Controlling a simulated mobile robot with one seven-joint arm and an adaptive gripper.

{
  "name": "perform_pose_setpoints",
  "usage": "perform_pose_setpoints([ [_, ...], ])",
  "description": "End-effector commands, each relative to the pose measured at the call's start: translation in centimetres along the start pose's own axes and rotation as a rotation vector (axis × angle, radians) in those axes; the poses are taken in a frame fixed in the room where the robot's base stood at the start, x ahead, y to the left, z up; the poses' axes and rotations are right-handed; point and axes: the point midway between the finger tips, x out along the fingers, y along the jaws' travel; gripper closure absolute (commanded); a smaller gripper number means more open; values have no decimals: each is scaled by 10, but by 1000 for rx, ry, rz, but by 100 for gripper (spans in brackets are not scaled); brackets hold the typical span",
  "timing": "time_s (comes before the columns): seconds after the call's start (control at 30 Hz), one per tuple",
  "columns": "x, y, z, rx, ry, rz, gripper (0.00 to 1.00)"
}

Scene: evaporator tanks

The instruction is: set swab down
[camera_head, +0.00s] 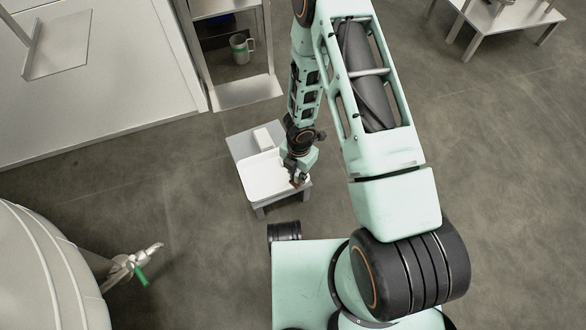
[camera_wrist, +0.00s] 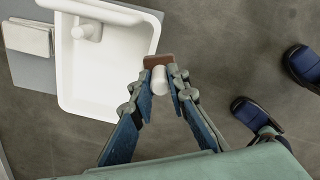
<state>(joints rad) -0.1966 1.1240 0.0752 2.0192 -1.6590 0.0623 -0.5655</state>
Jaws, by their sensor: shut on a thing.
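My gripper (camera_wrist: 160,82) is shut on a small white cylindrical piece with a brown flat end, which I take to be the swab (camera_wrist: 159,78). In the wrist view it is just right of the rim of a white tray (camera_wrist: 68,85). In the head view my gripper (camera_head: 298,178) is at the right side of the tray (camera_head: 262,187); the held piece is too small to make out there. The height of the swab above the tray or stool cannot be told. The tray lies on a low grey stool (camera_head: 237,146).
A white block (camera_head: 263,139) sits on the stool behind the tray. A white cylindrical shape (camera_wrist: 88,30) shows at the tray's far end. A tank valve with a green handle (camera_head: 141,277) juts out at lower left. A mug (camera_head: 240,49) stands on a shelf.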

Motion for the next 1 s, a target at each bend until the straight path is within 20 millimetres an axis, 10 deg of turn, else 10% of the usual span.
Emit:
perform_pose_setpoints([
  [1.0,84,44,38,-2,-1,-3,100],
])
